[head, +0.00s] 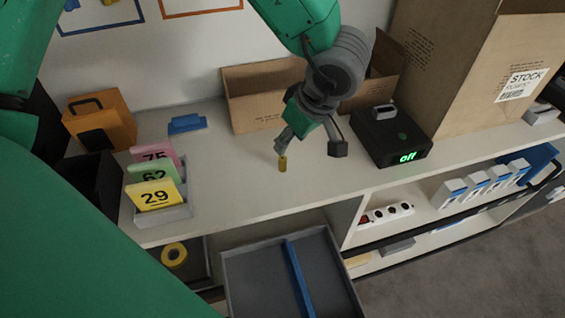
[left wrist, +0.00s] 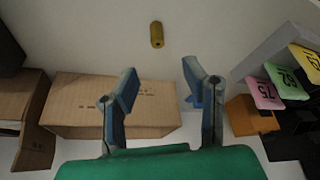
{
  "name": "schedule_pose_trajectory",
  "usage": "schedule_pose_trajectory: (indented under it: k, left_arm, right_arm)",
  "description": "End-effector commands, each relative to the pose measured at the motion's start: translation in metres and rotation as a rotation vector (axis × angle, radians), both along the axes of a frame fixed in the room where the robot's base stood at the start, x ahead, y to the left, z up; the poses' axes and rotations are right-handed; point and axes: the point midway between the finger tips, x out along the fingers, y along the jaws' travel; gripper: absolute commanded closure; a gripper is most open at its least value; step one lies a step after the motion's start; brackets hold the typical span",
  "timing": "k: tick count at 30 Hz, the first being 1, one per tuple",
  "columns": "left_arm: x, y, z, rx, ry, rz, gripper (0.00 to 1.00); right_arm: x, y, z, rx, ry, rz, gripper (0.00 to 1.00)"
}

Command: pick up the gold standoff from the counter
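The gold standoff (head: 282,164) stands upright on the pale counter (head: 240,187), near the middle of the head view. It also shows in the left wrist view (left wrist: 157,35), ahead of the fingertips and apart from them. My left gripper (head: 308,146) is above the counter just beside the standoff in the head view. In the left wrist view its two fingers (left wrist: 160,88) are spread wide with nothing between them. My right gripper is not identifiable in either view.
An open carton (head: 262,95) stands behind the left gripper. A black box reading "off" (head: 392,138) sits to the right, before a large STOCK carton (head: 480,60). Numbered cards (head: 155,195) and an orange bin (head: 100,121) stand left. An open drawer (head: 255,275) juts out below.

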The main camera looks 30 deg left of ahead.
Motion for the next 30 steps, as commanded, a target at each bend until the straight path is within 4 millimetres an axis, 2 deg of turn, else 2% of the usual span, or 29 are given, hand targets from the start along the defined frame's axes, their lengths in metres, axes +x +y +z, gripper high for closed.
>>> schedule_pose_trajectory:
  k: [1,6,14,23,30]
  left_arm:
    - [0.0,0.003,-0.011,0.004,0.003,-0.001,0.6]
    - [0.004,0.01,-0.037,0.005,0.001,-0.001,0.6]
    - [0.006,0.019,-0.052,0.001,0.001,-0.001,0.6]
    - [0.01,0.035,-0.092,0.0,0.003,-0.001,0.6]
    - [0.011,0.034,-0.095,0.002,-0.001,-0.002,0.6]
  right_arm:
    - [0.0,0.0,-0.002,0.0,0.0,0.0,0.6]
    - [0.0,0.0,-0.006,0.0,0.001,0.0,0.6]
    - [0.0,-0.001,-0.007,-0.001,0.0,-0.001,0.6]
    - [0.0,0.0,-0.012,0.0,0.001,-0.001,0.6]
    - [0.0,0.0,-0.012,0.0,0.0,0.0,0.6]
